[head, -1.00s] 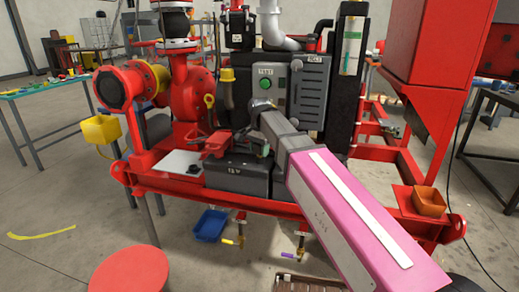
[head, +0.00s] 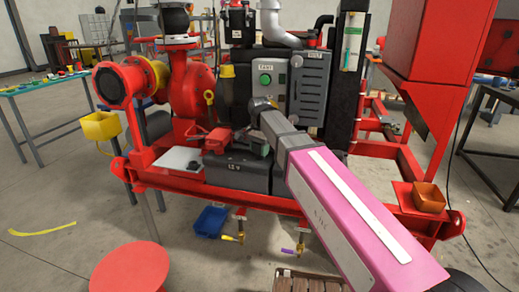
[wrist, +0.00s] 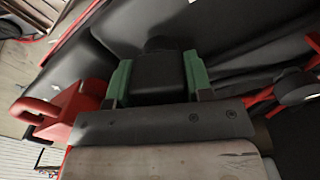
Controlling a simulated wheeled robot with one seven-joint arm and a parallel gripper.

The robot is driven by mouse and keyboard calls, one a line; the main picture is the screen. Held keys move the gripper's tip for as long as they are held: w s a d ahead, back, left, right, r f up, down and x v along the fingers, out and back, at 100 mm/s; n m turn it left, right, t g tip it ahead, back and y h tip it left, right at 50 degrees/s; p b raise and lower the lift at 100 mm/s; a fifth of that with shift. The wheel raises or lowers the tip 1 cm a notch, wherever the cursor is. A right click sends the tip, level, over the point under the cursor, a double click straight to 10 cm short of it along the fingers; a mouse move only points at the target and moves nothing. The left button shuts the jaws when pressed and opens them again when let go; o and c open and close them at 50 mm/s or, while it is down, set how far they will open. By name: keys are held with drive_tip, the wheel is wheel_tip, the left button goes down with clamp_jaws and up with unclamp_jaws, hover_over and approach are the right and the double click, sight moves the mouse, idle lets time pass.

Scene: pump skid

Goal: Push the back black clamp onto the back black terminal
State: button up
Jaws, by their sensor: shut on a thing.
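The black clamp (wrist: 157,76) is between the green fingers of my gripper (wrist: 156,66) in the wrist view, and the gripper is shut on it. A dark round stub (wrist: 158,43) shows just beyond the clamp and may be the black terminal or part of the clamp. I cannot tell whether the clamp sits on the terminal. In the head view my gripper (head: 256,146) is low over the back right of the black 12 V battery (head: 235,175), and my arm partly covers that area. The clamp and terminal cannot be made out there.
A red clamp (head: 219,139) sits on the battery left of my gripper; it also shows in the wrist view (wrist: 78,108). A grey control box (head: 295,85) stands close behind my wrist. Red pump piping (head: 190,95) is to the left, and a red frame rail (head: 280,207) runs in front.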

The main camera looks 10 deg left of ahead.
drive_tip(key=o, duration=1.2)
drive_tip(key=shift+c, duration=0.2)
drive_tip(key=shift+r, duration=0.15)
wheel_tip(320, 180, up, 11)
drive_tip(key=shift+f, duration=0.2)
